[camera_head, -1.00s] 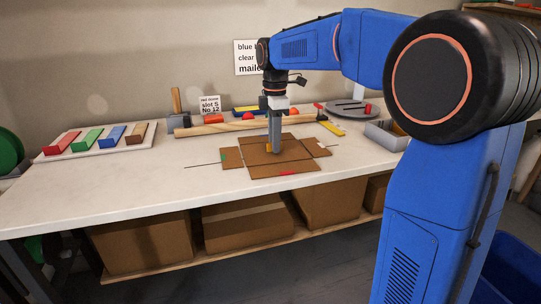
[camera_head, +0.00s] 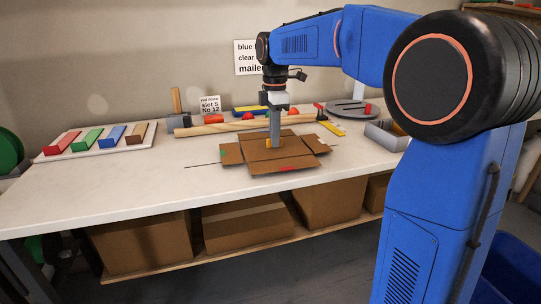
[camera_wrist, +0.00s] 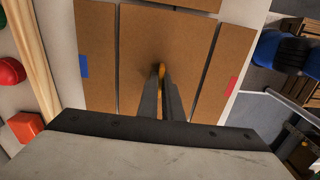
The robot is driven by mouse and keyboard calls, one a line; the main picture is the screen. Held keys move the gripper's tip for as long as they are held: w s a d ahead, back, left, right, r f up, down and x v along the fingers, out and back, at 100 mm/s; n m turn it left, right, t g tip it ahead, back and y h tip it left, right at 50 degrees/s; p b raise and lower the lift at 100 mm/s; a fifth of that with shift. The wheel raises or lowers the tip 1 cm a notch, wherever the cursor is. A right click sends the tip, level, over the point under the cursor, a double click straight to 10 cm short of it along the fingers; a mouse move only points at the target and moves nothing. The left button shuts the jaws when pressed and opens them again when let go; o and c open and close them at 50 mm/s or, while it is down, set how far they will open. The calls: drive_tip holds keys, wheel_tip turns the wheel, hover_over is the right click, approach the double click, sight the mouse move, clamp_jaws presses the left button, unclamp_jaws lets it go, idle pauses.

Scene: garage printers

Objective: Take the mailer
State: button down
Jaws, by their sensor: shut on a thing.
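The mailer (camera_head: 256,155) is a flat brown cardboard sheet with unfolded flaps, in the middle of the workbench in the head view. It carries small colored marks, green at the left and red at the front. Its flaps look tilted and slightly raised off the bench. My gripper (camera_head: 273,142) points straight down over its center, shut on a small yellow-orange tab there. In the wrist view the mailer (camera_wrist: 184,45) fills the upper middle, with a blue and a red mark. My gripper (camera_wrist: 162,75) pinches the orange tab (camera_wrist: 162,70) between its fingers.
A wooden rod (camera_head: 225,127) lies behind the mailer. A rack of colored blocks (camera_head: 98,141) sits at the left, a grey bin (camera_head: 385,136) at the right. Cardboard boxes (camera_head: 246,222) fill the lower shelf. The bench front left (camera_head: 90,200) is clear.

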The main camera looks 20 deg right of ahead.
drive_tip(key=shift+r, duration=1.3)
